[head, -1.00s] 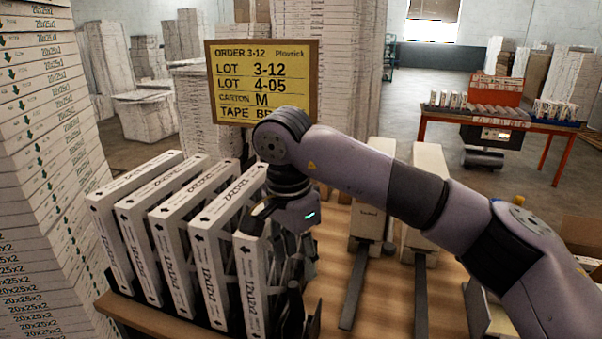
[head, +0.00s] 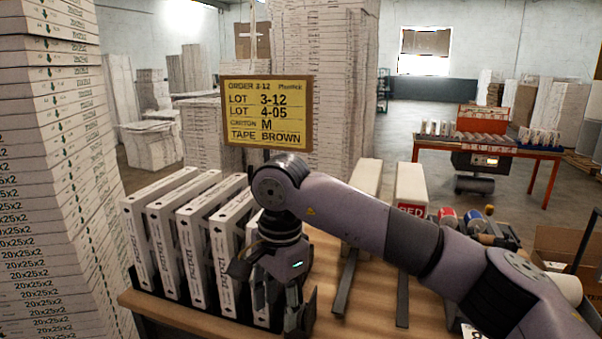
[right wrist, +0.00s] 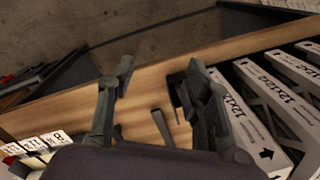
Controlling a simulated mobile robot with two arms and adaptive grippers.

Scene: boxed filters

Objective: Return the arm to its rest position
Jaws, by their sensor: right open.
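My right gripper (head: 278,298) hangs at the front of the wooden bench, just right of the row of boxed filters. In the right wrist view its two fingers (right wrist: 158,85) are spread apart with nothing between them, above the bench edge. The arm comes in from the right, with its elbow high over the bench. The white filter boxes (head: 190,240) stand upright in a row on the left of the bench. The gripper hides part of the rightmost box. In the right wrist view the boxes (right wrist: 262,110) lie right of the fingers. My left gripper is not seen.
An order sign (head: 267,112) stands behind the filters. A tall stack of boxes (head: 50,170) rises at the left. Tape rolls (head: 447,216) and an open carton (head: 560,245) are at the right. An orange-legged table (head: 490,148) stands farther back.

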